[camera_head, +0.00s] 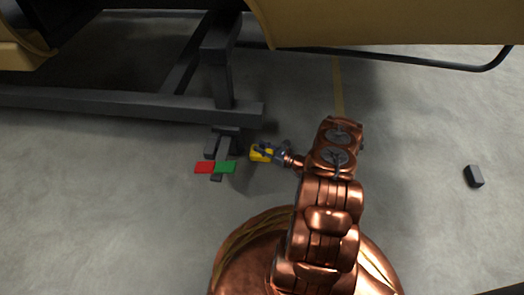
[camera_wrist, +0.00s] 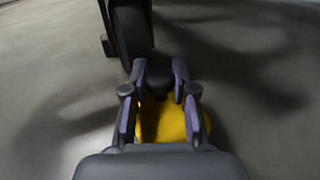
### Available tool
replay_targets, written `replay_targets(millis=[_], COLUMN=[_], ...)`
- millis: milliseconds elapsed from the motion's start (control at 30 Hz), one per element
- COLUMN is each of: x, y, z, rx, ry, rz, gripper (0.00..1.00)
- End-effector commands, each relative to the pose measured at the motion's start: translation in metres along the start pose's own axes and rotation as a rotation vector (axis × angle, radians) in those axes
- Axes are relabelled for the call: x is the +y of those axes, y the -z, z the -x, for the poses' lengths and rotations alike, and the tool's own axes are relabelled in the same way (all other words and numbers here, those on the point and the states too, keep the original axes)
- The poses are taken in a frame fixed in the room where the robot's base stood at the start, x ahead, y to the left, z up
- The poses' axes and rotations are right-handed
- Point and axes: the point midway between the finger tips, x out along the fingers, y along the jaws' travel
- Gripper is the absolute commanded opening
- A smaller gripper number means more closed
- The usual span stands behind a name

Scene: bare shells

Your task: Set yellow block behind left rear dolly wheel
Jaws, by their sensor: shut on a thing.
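The yellow block (camera_head: 261,153) is between the fingers of my gripper (camera_head: 273,153), close to the floor, to the right of the dolly wheel. In the wrist view the yellow block (camera_wrist: 172,122) shows below and between the dark fingers of my gripper (camera_wrist: 159,84), which hide part of it. The dark dolly wheel (camera_wrist: 131,30) stands just past the fingertips, a little left. In the head view the wheel assembly (camera_head: 213,145) sits under the end of the dark dolly frame (camera_head: 120,101). I cannot tell whether the block touches the floor or the wheel.
A red patch (camera_head: 204,167) and a green patch (camera_head: 226,167) lie by the wheel, left of the block. A yellow-brown body shell (camera_head: 390,22) hangs over the dolly. A small dark block (camera_head: 474,176) lies far right. The floor between is clear.

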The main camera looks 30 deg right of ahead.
Motion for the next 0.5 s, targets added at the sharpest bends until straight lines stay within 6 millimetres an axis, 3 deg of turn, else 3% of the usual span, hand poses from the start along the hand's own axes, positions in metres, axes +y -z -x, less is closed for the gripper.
replay_targets(millis=[400, 433, 500], x=[0.0001, 0.0001, -0.0001], y=[0.0046, 0.0047, 0.0045], z=[-0.0002, -0.0001, 0.0000], rx=[-0.002, -0.002, -0.002], ry=[0.001, 0.001, 0.001], rz=[0.000, -0.001, 0.000], gripper=[0.00, 0.29, 0.36])
